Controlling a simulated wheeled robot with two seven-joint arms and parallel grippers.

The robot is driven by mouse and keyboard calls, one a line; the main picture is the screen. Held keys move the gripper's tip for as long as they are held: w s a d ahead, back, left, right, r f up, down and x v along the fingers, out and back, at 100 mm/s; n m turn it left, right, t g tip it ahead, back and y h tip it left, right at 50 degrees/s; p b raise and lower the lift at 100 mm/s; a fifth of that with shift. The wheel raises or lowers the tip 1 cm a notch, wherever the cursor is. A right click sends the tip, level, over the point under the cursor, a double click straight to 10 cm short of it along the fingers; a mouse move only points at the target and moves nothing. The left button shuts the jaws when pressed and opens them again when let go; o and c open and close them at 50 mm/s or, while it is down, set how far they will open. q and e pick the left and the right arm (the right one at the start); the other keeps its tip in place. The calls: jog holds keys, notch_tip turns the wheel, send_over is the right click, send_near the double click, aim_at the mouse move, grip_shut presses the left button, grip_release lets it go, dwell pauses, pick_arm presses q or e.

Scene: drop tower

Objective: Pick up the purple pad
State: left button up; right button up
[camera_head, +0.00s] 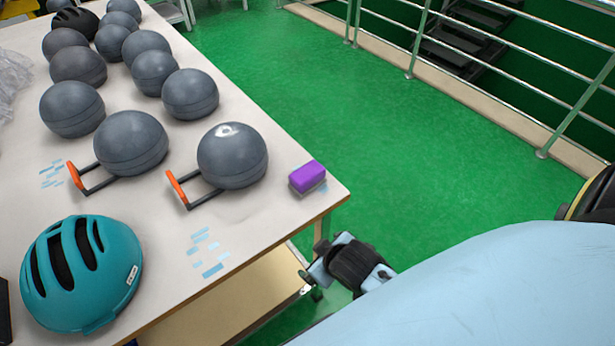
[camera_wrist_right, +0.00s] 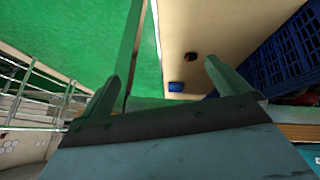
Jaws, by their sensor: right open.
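The purple pad (camera_head: 307,176) is a small block with a grey underside, lying near the right corner of the white table (camera_head: 262,213) in the head view. My right gripper (camera_head: 311,284) is off the table's right edge, nearer to me than the pad and apart from it. In the right wrist view its two fingers (camera_wrist_right: 168,62) are spread with nothing between them. The pad does not show in that view. My left gripper is in neither view.
Several grey balls (camera_head: 232,156) stand on the table, two beside orange-handled frames (camera_head: 177,189). A teal helmet (camera_head: 82,272) lies at the front left. Blue crates (camera_wrist_right: 283,57) show in the wrist view. Green floor (camera_head: 330,100) is clear up to the railing (camera_head: 480,83).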

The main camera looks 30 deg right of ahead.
jog(key=w+a+r+n+t, duration=0.1)
jog(key=w+r+n+t, duration=0.15)
jog(key=w+r, duration=0.4)
jog(key=w+a+r+n+t+y, duration=0.1)
jog(key=w+r+t, duration=0.25)
jog(key=r, duration=0.55)
jog(key=w+a+r+n+t, duration=0.1)
jog(key=w+r+t, duration=0.3)
jog(key=r, duration=0.4)
jog(key=w+a+r+n+g+y, duration=0.1)
jog(key=a+r+n+y, duration=1.05)
jog(key=n+y, duration=0.45)
jog(key=n+g+h+b, duration=0.1)
jog(key=n+g+h, duration=1.3)
jog(key=g+h, duration=0.2)
send_over(307, 171)
jog(key=f, duration=1.9)
jog(key=shift+s+a+f, duration=0.1)
jog(key=shift+a+f, duration=0.15)
jog(key=shift+f, duration=0.85)
jog(key=f, duration=0.4)
jog(key=shift+d+f+b, duration=0.25)
jog(key=shift+f+b, duration=0.1)
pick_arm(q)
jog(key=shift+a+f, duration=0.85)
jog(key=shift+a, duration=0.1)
